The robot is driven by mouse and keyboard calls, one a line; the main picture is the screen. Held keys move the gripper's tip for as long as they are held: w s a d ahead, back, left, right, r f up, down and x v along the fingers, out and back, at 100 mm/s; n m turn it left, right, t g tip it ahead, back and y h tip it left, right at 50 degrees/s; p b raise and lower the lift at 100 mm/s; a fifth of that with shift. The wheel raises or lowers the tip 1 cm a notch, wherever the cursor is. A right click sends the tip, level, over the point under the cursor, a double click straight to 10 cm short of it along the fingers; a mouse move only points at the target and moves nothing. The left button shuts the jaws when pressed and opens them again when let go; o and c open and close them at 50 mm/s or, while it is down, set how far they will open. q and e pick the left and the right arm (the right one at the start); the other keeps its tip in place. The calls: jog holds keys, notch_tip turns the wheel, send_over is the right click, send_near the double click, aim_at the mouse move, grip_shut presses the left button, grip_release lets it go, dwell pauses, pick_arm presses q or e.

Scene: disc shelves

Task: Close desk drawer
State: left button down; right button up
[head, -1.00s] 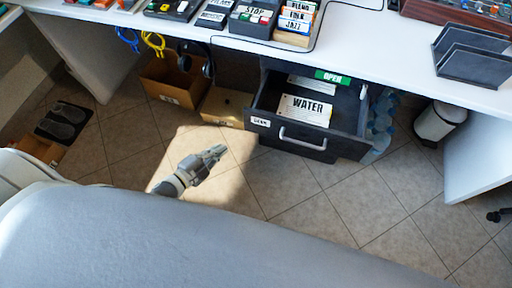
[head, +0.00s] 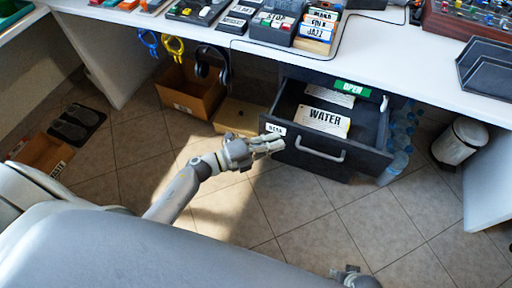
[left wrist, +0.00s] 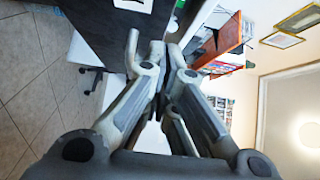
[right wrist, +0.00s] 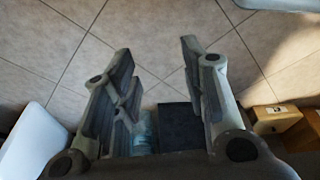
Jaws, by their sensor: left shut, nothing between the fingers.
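The dark desk drawer (head: 310,160) is pulled out under the white desk, with a grey bar handle (head: 320,150) and a white label on its front's left end. A card reading WATER (head: 323,121) lies inside. My left gripper (head: 277,143) is shut and empty, its tips at or very near the left end of the drawer front; I cannot tell if they touch. In the left wrist view, its shut fingers (left wrist: 168,65) point along a dark panel (left wrist: 110,30). My right gripper (right wrist: 160,75) is open and empty above the floor, and shows at the head view's bottom edge (head: 355,275).
A cardboard box (head: 190,93) and a lower box (head: 238,116) stand left of the drawer. The tiled floor in front is clear.

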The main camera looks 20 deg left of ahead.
aim_at(293, 127)
pick_arm(q)
jog(key=w, duration=0.3)
jog(key=shift+w+a, duration=0.2)
jog(key=shift+w, duration=0.05)
pick_arm(e)
jog(key=shift+w+a+r, duration=0.1)
jog(key=shift+w+r, duration=0.3)
jog(key=shift+r, duration=0.35)
